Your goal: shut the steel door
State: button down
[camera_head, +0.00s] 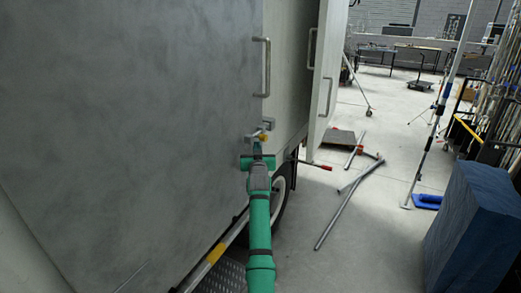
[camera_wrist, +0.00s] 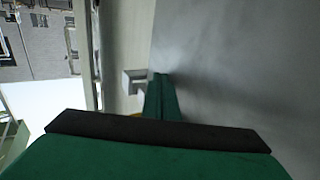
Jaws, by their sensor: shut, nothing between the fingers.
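The steel door (camera_head: 140,110) is the large grey panel filling the left of the head view, with an upright bar handle (camera_head: 266,68) near its right edge. It also fills the right of the wrist view (camera_wrist: 240,70). A small metal bracket (camera_head: 252,139) with a yellow part is low at that edge; it shows in the wrist view (camera_wrist: 131,81). My green gripper (camera_head: 257,147) is shut and empty, its tips at or just before the bracket; contact is unclear. The fingers (camera_wrist: 161,84) point along the panel's face. I cannot tell whether the door is fully closed.
A pale panel (camera_head: 327,60) with a handle projects from the truck to the right. A truck wheel (camera_head: 282,195) shows below. Loose pipes (camera_head: 340,205) lie on the floor. A blue block (camera_head: 475,225) and a stand (camera_head: 435,120) are at right; floor between is partly clear.

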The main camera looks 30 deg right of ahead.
jog(key=s+d, duration=0.7)
jog(key=s, duration=0.3)
jog(key=s+a+f+y, duration=0.1)
jog(key=s+a+f, duration=0.4)
jog(key=a+f, duration=0.5)
jog(key=s+a+f+y, duration=0.1)
jog(key=s+a+f, duration=0.3)
jog(key=a+f, duration=0.65)
jog(key=s+a+f+n+y, duration=0.1)
jog(key=s+a+f, duration=1.2)
jog(key=s, duration=0.2)
jog(key=s+a+f+n+y, duration=0.1)
jog(key=s+a, duration=0.5)
jog(key=s, duration=0.4)
jog(key=s+a+f+n+y, duration=0.1)
jog(key=s+a, duration=0.5)
jog(key=s, duration=0.5)
jog(key=s+a+r+n+y, duration=0.1)
jog(key=s+a+r, duration=0.1)
jog(key=s+r, duration=0.3)
jog(key=s+a+r+n+y, duration=0.1)
jog(key=s+a+r, duration=0.2)
jog(key=s, duration=1)
notch_tip(320, 180, up, 4)
jog(key=shift+f+g+y, duration=0.2)
jog(key=shift+g+y, duration=0.2)
jog(key=shift+s+a, duration=0.1)
